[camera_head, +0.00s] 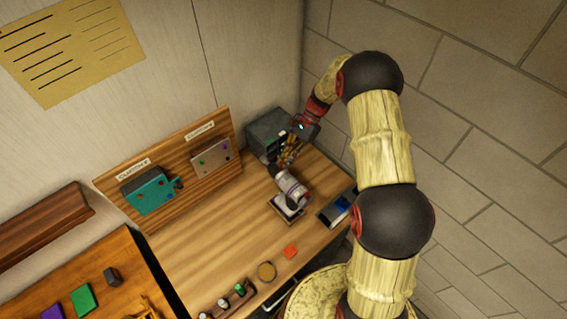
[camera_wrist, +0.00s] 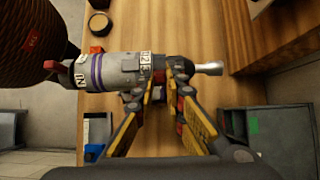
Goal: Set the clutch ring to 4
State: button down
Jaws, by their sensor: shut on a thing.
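A grey power driver with purple stripes (camera_head: 291,187) stands at the right of the bench in the head view. In the wrist view its body (camera_wrist: 108,72) lies across the picture, with a black nose and silver bit (camera_wrist: 208,68) to the right. The clutch ring (camera_wrist: 146,63) has pale number labels, too small to read surely. My gripper (camera_wrist: 163,80) is at the front of the driver, its yellow fingers close together and shut on the clutch ring area. The fingertips hide part of the contact. In the head view my gripper (camera_head: 289,156) is just above the driver.
A grey box (camera_head: 268,133) stands behind the driver. A dark tray with a blue item (camera_head: 340,207) lies to its right. A wooden board with teal (camera_head: 150,191) and grey (camera_head: 212,158) panels stands at the back. An orange tile (camera_head: 290,251) and round disc (camera_head: 266,271) lie nearer the front.

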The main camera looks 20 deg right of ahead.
jog(key=shift+w+d+f+g+y+b, duration=0.1)
jog(key=shift+d+f+g+y+b, duration=0.2)
jog(key=shift+y, duration=0.25)
jog(key=shift+w+d+f+g+y+b, duration=0.1)
jog(key=shift+d+f+g+y+b, duration=0.1)
jog(key=shift+y+b, duration=0.25)
jog(key=c, duration=1.8)
grip_release()
jog(key=shift+r, duration=0.1)
jog(key=shift+c, duration=0.2)
jog(key=v, duration=1.2)
